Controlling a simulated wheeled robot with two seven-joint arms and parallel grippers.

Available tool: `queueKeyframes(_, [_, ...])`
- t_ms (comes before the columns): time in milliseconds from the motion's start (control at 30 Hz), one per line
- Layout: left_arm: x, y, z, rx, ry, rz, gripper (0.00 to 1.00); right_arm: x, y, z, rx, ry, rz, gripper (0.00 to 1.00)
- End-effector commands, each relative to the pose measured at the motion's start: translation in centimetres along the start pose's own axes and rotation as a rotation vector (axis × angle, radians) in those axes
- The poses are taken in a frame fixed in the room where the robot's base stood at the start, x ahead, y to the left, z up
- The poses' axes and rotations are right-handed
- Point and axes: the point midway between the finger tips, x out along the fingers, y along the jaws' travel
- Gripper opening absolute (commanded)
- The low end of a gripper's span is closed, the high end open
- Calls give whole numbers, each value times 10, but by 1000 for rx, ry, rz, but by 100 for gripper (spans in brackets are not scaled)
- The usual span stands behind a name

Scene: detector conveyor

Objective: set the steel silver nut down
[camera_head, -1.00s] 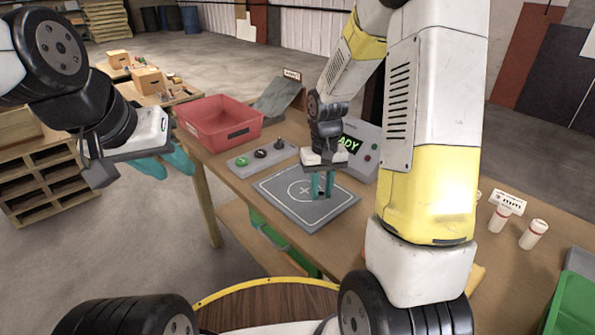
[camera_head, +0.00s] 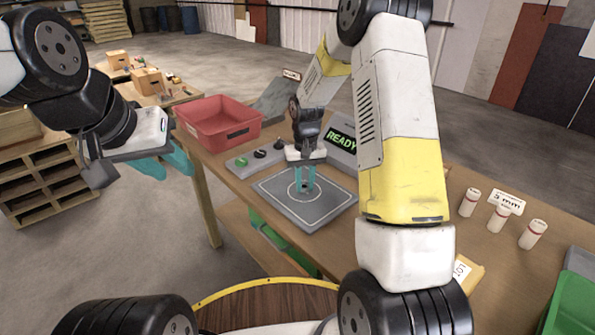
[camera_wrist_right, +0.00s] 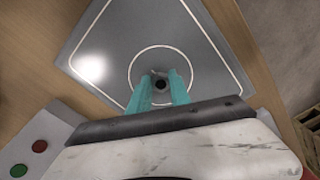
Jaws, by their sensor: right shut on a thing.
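My right gripper (camera_head: 305,180) points down over the middle of the grey square plate (camera_head: 323,211), inside its white circle. In the right wrist view its teal fingers (camera_wrist_right: 160,92) are close together around a small dark piece (camera_wrist_right: 160,84) at the circle's centre; this appears to be the nut, mostly hidden by the fingers. I cannot tell whether it touches the plate. My left gripper (camera_head: 165,163) hangs at the left, away from the table; its teal fingers look apart and empty.
A display reading READY (camera_head: 342,143) stands behind the plate. Several white cylinders (camera_head: 499,217) and a green bin (camera_head: 575,300) are at the right.

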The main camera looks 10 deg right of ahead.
Motion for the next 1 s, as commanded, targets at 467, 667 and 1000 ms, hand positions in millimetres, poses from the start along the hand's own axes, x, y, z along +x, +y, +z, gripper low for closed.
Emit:
queueKeyframes(467, [0,0,0,0,0,0,36,2,0,0,0,-1,0,45])
queueKeyframes(667, [0,0,0,0,0,0,36,0,0,0,0,1,0,45])
queueKeyframes(1000, [0,0,0,0,0,0,36,-59,0,-1,-1,5,-1,45])
